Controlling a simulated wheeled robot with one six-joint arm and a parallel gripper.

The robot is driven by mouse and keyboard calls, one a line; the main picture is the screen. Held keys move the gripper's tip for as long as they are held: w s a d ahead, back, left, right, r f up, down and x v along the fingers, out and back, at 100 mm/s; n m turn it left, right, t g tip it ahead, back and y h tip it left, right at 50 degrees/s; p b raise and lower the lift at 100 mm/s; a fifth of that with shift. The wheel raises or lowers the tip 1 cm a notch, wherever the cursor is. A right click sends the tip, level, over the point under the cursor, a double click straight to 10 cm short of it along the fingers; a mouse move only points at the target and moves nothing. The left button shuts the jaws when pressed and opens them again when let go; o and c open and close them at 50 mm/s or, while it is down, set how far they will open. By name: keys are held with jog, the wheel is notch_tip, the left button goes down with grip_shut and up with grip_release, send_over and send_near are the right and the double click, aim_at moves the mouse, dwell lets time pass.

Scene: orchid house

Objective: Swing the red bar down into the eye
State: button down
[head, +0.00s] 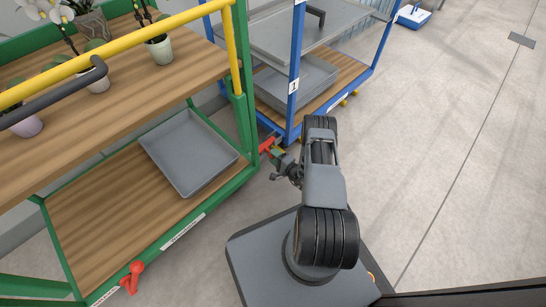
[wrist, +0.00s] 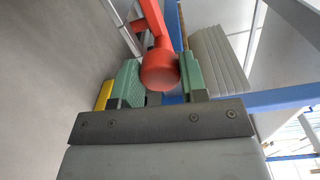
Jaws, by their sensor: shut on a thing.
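The red bar (head: 266,145) shows as a small red piece between the green trolley and the blue trolley in the head view. In the wrist view the red bar (wrist: 159,68) has a thick rounded end that sits between the green pads of my gripper (wrist: 162,80). My gripper (head: 279,160) is shut on this end. The bar runs up and away from the jaws in the wrist view. I cannot make out the eye in either view. My gripper and arm hide part of the space near the bar.
The green trolley (head: 246,120) carries potted orchids above and a grey tray (head: 190,152) below. The blue trolley (head: 293,85) stands close behind my gripper. Another red handle (head: 132,277) sits on the green trolley's lower edge. The concrete floor (head: 430,130) at right is clear.

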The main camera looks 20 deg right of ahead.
jog(key=shift+d, duration=0.15)
jog(key=c, duration=0.9)
grip_release()
jog(key=shift+c, duration=0.2)
